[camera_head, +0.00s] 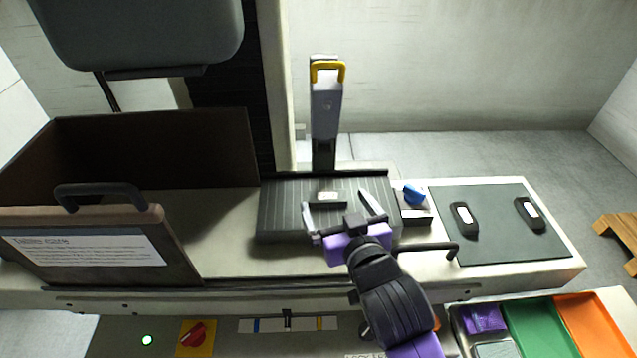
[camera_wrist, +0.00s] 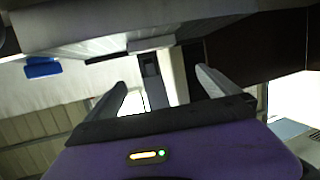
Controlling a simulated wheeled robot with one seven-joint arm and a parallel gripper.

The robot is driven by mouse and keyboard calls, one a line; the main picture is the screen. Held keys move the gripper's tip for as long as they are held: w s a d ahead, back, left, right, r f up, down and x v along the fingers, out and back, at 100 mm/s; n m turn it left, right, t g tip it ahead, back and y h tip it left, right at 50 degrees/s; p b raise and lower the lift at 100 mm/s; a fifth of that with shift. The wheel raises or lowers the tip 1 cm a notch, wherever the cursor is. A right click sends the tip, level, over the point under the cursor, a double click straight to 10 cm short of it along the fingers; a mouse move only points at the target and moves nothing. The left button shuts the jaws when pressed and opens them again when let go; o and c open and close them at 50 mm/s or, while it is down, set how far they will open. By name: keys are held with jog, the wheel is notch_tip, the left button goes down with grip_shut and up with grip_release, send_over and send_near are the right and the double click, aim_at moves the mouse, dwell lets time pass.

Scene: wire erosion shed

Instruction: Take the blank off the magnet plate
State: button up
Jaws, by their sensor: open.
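The blank (camera_head: 328,198) is a small pale block lying on the dark ribbed magnet plate (camera_head: 276,218), near its middle. My gripper (camera_head: 340,206) is open, with a finger to either side in the picture, over the front part of the plate. The blank shows just beyond and between the fingers. Nothing is between the jaws that I can tell. In the wrist view my open gripper (camera_wrist: 162,80) shows both fingers spread; I cannot make out the blank there for certain. A blue knob (camera_head: 413,194) sits on a small box right of the plate.
A tall grey post with a yellow handle (camera_head: 328,72) stands behind the plate. A brown open-topped enclosure (camera_head: 225,150) with a handled, labelled front panel (camera_head: 90,250) is at left. A dark mat (camera_head: 490,240) with two black pieces lies right. Green (camera_head: 540,330) and orange trays are front right.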

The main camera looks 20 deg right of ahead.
aim_at(327, 194)
jog(key=shift+m+g, duration=0.3)
jog(key=shift+g, duration=0.3)
jog(key=shift+w+d+f+p, duration=0.25)
jog(key=shift+w+f, duration=0.65)
jog(key=shift+w, duration=0.2)
jog(key=shift+w+d+f+p, duration=0.2)
jog(key=shift+w+f, duration=0.65)
jog(key=shift+w, duration=0.25)
jog(key=shift+w+d+f+p, duration=0.25)
jog(key=shift+w+f, duration=0.65)
jog(key=shift+w, duration=0.2)
jog(key=shift+c, duration=0.2)
jog(key=c, duration=1.8)
jog(key=shift+r, duration=0.15)
